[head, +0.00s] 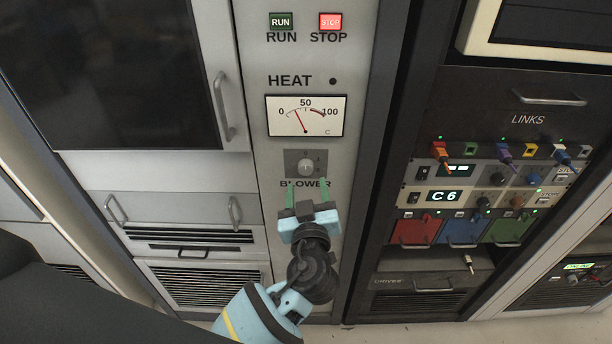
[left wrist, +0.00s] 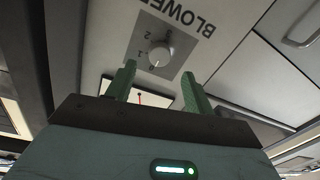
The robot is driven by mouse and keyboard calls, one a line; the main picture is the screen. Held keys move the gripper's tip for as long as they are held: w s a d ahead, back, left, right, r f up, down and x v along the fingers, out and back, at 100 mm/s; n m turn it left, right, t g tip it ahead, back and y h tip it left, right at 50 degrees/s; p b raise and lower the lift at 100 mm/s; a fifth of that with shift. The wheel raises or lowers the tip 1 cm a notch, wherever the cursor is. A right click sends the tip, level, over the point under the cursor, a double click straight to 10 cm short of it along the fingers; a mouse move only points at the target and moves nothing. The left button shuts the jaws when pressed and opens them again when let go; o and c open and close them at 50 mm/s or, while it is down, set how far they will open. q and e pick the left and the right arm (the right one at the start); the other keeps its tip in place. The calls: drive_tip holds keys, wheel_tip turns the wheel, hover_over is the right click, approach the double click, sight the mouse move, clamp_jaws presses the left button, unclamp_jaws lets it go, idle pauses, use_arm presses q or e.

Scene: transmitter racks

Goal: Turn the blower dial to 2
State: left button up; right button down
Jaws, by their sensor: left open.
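The blower dial (head: 306,168) is a small light knob on a grey plate (head: 291,157), above the BLOWER label on the narrow rack panel. In the left wrist view the dial (left wrist: 159,55) shows with marks 1 and 2 on its plate; its exact setting is hard to tell. My left gripper (head: 307,192) is open and empty, just below the dial, with its green fingers pointing up towards the panel on either side of it. In the left wrist view the fingertips (left wrist: 158,80) are apart from the dial. My right gripper is not in view.
Above the dial are the HEAT meter (head: 305,116), the green RUN button (head: 281,22) and the lit red STOP button (head: 330,22). A cabinet door handle (head: 222,107) sticks out at left. The LINKS rack (head: 528,119) with coloured plugs stands at right.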

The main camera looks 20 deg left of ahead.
sight(306, 171)
use_arm(q)
drive_tip(key=x, duration=0.3)
drive_tip(key=shift+w+a+r, duration=0.1)
drive_tip(key=shift+w+r, duration=0.1)
drive_tip(key=shift+w, duration=0.2)
drive_tip(key=shift+w+a+f+p, duration=0.2)
drive_tip(key=shift+w+p, duration=0.1)
drive_tip(key=shift+w, duration=0.2)
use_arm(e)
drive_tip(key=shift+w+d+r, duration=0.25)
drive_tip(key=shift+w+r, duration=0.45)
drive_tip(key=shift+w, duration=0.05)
use_arm(q)
drive_tip(key=shift+c, duration=0.4)
